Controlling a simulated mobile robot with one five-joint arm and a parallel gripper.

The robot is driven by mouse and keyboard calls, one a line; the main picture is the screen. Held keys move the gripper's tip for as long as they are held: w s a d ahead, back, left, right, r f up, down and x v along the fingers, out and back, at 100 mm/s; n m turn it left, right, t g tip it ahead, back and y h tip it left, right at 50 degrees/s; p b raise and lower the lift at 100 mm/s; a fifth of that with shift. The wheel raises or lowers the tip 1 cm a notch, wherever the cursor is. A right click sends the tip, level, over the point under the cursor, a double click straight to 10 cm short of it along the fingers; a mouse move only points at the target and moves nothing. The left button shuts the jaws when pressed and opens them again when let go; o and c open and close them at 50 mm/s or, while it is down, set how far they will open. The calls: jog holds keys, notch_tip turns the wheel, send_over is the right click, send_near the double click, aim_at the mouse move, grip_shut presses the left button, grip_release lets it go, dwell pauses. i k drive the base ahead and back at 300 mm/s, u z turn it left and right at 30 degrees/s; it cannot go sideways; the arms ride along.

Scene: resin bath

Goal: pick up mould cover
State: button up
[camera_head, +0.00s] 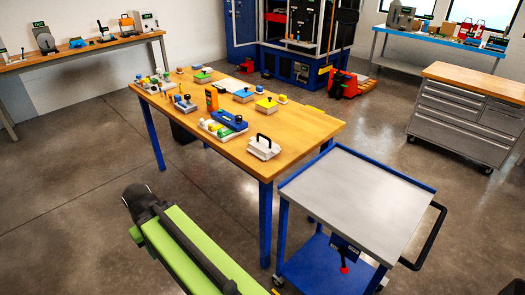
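A white block with a black arched handle (264,148), which looks like the mould cover, sits near the front right end of the wooden table (226,149). Nothing is touching its handle. A green arm link of mine with a black joint shows at the bottom left, on the near side of the table and apart from the block. My gripper's fingers cannot be made out in this view.
A blue cart with a grey top (355,196) stands close to the table's front right corner. A blue tool (228,121) and several small coloured parts lie behind the block. A drawer cabinet (465,110) stands at right. Floor is clear at left.

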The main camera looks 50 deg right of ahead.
aim_at(261, 147)
jog(key=z, duration=0.1)
jog(key=i, duration=0.95)
jog(key=u, duration=0.05)
